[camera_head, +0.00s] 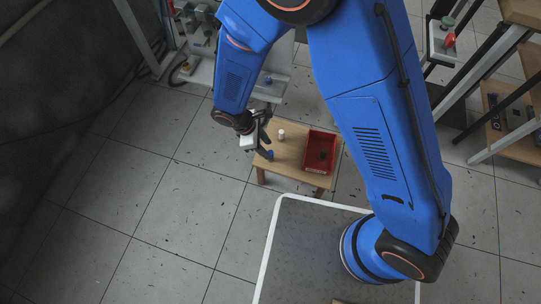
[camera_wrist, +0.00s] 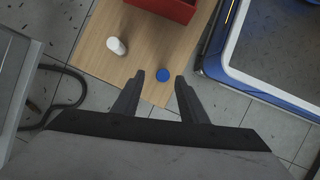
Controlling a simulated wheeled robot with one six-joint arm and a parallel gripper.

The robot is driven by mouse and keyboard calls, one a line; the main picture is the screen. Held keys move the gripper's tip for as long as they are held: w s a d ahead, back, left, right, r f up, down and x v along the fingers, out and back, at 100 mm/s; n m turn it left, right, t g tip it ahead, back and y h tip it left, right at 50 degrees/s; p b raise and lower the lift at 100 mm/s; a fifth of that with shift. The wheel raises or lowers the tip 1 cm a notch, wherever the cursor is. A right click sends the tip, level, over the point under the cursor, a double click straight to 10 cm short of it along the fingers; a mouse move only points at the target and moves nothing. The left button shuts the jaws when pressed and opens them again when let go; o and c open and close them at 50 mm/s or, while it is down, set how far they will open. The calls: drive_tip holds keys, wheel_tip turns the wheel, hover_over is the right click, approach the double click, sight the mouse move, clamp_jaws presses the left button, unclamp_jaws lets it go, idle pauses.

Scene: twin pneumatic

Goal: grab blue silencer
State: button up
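The blue silencer (camera_wrist: 163,75) shows as a small round blue top on the wooden table in the wrist view. In the head view it is a small blue spot (camera_head: 269,155) near the left edge of the table, close to my fingertips. My gripper (camera_wrist: 160,82) is open, its two dark fingers apart with nothing between them but table. The silencer appears between and just beyond the fingertips in the wrist view; I cannot tell the height gap. In the head view my gripper (camera_head: 263,146) hangs over the left side of the table.
A white cylinder (camera_wrist: 116,46) stands on the table (camera_wrist: 100,62), left of and beyond the silencer. A red bin (camera_head: 320,153) with dark items inside sits on the table's right part. A grey machine stand is behind; a shelf is at right. Floor at left is clear.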

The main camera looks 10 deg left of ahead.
sight(270, 152)
drive_tip(key=x, duration=0.4)
drive_tip(key=shift+s+d, duration=0.2)
drive_tip(key=shift+d, duration=0.05)
clamp_jaws()
